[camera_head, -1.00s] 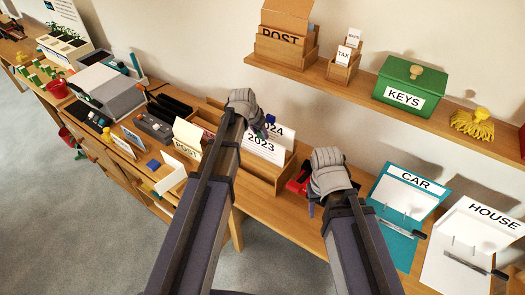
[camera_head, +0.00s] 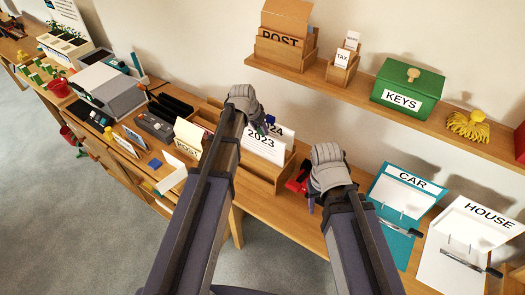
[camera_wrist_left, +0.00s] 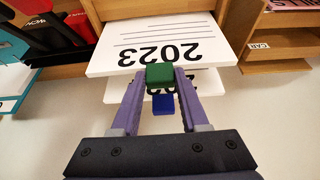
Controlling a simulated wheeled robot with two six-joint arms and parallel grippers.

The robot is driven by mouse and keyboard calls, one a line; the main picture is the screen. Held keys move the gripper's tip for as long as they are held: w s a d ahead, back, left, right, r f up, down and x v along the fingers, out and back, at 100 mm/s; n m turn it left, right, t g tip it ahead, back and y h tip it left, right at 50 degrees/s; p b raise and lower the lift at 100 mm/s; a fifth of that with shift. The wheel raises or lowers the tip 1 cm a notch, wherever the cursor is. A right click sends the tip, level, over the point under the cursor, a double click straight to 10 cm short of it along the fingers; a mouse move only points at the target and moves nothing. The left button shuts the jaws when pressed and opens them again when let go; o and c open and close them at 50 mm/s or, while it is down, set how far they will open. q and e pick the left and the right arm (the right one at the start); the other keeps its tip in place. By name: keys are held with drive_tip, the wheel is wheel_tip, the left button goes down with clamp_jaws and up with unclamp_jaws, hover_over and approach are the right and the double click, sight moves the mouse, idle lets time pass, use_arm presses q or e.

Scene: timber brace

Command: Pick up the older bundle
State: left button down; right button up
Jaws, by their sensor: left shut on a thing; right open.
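The 2023 bundle (camera_head: 262,148) is a white sheaf with a large printed year. It stands in front of the 2024 bundle (camera_head: 285,133) at a wooden holder (camera_head: 262,187) on the desk. In the left wrist view the 2023 bundle (camera_wrist_left: 185,38) carries a green tab (camera_wrist_left: 160,73). My left gripper (camera_wrist_left: 158,80) is shut on that tab. A blue tab (camera_wrist_left: 162,104) shows between the fingers, by the partly covered 2024 bundle (camera_wrist_left: 205,82). My right gripper (camera_head: 312,203) is open and empty over the desk, right of the holder; its fingers are mostly hidden.
A red object (camera_head: 298,180) lies beside my right gripper. The CAR clipboard (camera_head: 395,240) and HOUSE clipboard (camera_head: 450,275) are to the right. The wall shelf (camera_head: 350,90) with a green KEYS box (camera_head: 408,85) is above.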

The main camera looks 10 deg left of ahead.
wheel_tip(320, 180, up, 8)
drive_tip(key=p, duration=0.7)
drive_tip(key=shift+f, duration=0.25)
idle(0.6)
